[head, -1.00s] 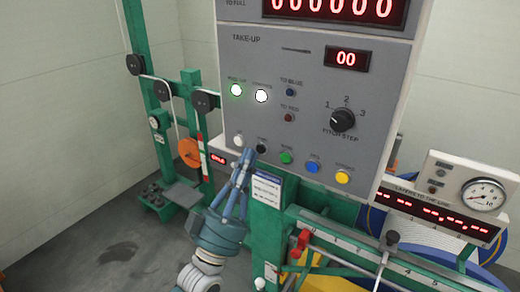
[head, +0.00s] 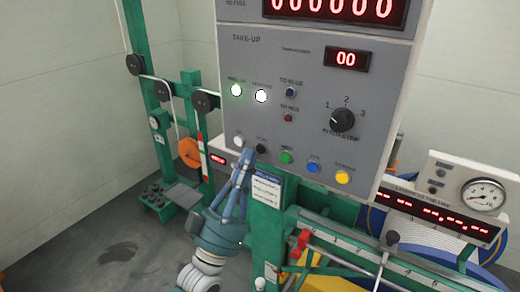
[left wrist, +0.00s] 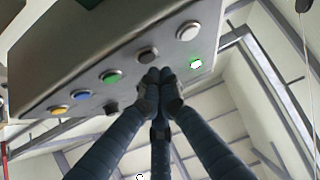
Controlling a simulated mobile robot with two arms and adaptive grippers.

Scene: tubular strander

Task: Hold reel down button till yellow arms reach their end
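The grey take-up panel (head: 290,55) fills the upper middle of the head view. Its lower row has a white button (head: 238,141), a black button (head: 261,149), a green one (head: 286,157), a blue one (head: 313,166) and a yellow one (head: 342,176). In the left wrist view the fingertips (left wrist: 160,78) lie just below the dark button (left wrist: 148,54); contact cannot be told. A yellow part (head: 318,283) shows low; whether it is a yellow arm is unclear.
Two lit buttons (head: 248,93) and a black rotary knob (head: 342,120) sit higher on the panel. A green frame with pulleys (head: 150,90) stands at left. A ruled rail (head: 370,257) and a gauge box (head: 470,195) stand at right. Floor at lower left is mostly clear.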

